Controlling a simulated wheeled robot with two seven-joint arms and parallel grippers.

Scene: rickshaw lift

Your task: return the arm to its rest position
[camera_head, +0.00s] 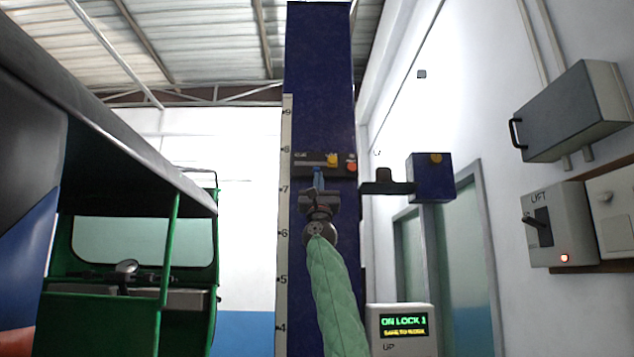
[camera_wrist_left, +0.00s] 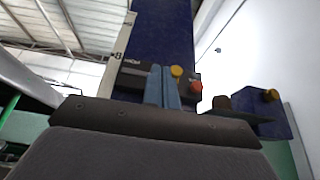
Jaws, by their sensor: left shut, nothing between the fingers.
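My left gripper (camera_head: 318,176) is raised in front of the blue lift column (camera_head: 320,60), its arm in a green quilted sleeve coming up from the bottom middle. Its two blue fingers are together and empty. They also show shut in the left wrist view (camera_wrist_left: 162,86). In the head view the fingertips appear just below a dark control bar (camera_head: 305,158) with a yellow and a red-orange button on the column. I cannot tell whether they touch it. My right gripper is not in view.
A green auto rickshaw (camera_head: 190,250) with a dark roof stands at the left. A display box (camera_head: 403,330) reads "ON LOCK 1". A blue block (camera_head: 432,178) juts right of the column. A lift switch box (camera_head: 562,225) and a grey cabinet (camera_head: 575,110) are on the right wall.

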